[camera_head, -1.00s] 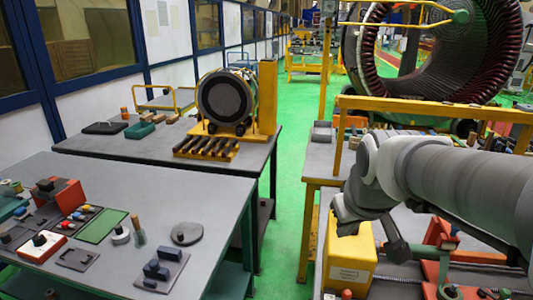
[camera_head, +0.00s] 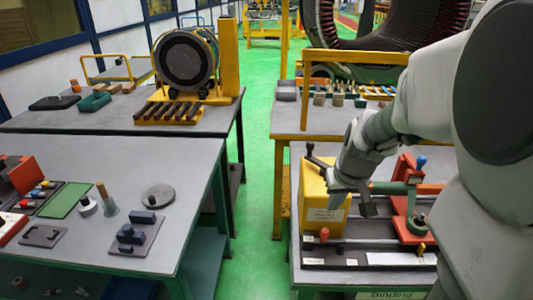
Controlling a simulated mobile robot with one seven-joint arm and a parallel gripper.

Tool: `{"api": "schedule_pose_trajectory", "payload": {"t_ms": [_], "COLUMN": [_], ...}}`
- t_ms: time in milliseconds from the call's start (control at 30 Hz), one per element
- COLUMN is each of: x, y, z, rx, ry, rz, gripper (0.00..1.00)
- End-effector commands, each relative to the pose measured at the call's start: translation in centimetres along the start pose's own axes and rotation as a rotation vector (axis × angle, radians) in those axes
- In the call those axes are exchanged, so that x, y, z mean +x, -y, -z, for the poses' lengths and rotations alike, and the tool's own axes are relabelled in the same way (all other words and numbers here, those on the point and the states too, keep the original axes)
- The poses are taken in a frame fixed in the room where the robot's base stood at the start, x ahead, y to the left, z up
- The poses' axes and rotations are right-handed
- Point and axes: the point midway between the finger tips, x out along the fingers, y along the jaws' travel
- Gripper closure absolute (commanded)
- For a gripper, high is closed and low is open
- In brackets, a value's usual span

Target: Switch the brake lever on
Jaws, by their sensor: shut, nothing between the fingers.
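A yellow box (camera_head: 312,200) with a white label stands on the right bench. A dark lever (camera_head: 318,157) with a rounded end rises at its top and tilts to the left; I take it as a possible brake lever, but the label is too small to read. My gripper (camera_head: 367,210) points down just right of the box, apart from the lever. It is shut and empty. My wrist hides part of the box's right side and the area behind it.
A red fixture (camera_head: 404,205) with a blue knob (camera_head: 421,161) stands right of my gripper. A yellow frame (camera_head: 350,57) stands behind. Green floor separates the benches.

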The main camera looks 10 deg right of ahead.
Motion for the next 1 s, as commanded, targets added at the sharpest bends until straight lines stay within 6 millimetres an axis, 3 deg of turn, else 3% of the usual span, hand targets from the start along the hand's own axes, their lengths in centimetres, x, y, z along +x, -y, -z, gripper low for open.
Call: {"api": "schedule_pose_trajectory", "payload": {"t_ms": [267, 700, 1000], "x": [0.8, 7.7, 9.9], "y": [0.0, 0.0, 0.0], "z": [-0.1, -0.1, 0.0], "rx": [0.0, 0.0, 0.0], "ry": [0.003, 0.004, 0.001], "rz": [0.001, 0.001, 0.0], "gripper": [1.0, 1.0, 1.0]}}
